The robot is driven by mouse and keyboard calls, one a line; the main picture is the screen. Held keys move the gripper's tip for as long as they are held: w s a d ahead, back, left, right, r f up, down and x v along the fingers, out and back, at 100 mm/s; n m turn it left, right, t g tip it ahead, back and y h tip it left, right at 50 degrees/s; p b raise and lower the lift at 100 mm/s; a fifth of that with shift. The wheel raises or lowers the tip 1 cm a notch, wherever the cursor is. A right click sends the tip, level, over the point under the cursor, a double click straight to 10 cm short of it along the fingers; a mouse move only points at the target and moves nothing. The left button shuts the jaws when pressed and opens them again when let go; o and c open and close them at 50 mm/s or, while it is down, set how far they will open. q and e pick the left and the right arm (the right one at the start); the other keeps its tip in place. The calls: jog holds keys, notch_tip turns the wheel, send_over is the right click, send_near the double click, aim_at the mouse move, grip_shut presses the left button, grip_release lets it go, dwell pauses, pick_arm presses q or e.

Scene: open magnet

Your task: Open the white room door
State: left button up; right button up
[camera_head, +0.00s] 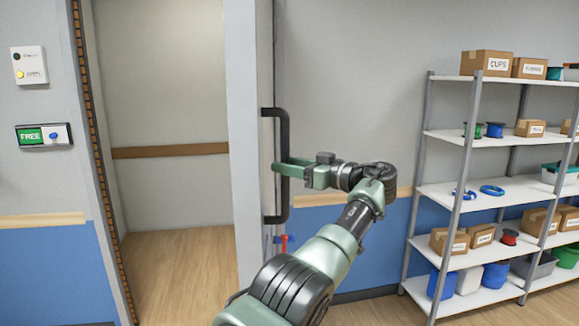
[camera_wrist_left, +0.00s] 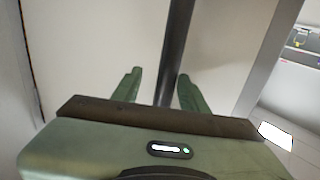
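The white room door (camera_head: 243,140) shows as a narrow upright panel in the head view. It stands out from the opening, and the room behind shows to its left. A long black bar handle (camera_head: 281,125) is on its right side. My left gripper (camera_head: 285,174) is at the middle of the handle. In the left wrist view, its two green fingers (camera_wrist_left: 158,88) are apart, with the dark handle bar (camera_wrist_left: 177,45) between them. Gaps show beside the bar, mainly on the left. My right gripper is in neither view.
A metal shelf unit (camera_head: 478,136) with boxes, bins and spools stands at the right. A FREE sign panel (camera_head: 44,136) and a white box with lights (camera_head: 29,66) are on the left wall. The doorway floor (camera_head: 180,270) is clear. A red and blue fitting (camera_head: 284,239) shows below the handle.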

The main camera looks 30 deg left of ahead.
pick_arm(q)
jog(key=d, duration=0.7)
jog(key=shift+s+d, duration=0.3)
jog(key=shift+s, duration=0.05)
jog(key=shift+f, duration=0.1)
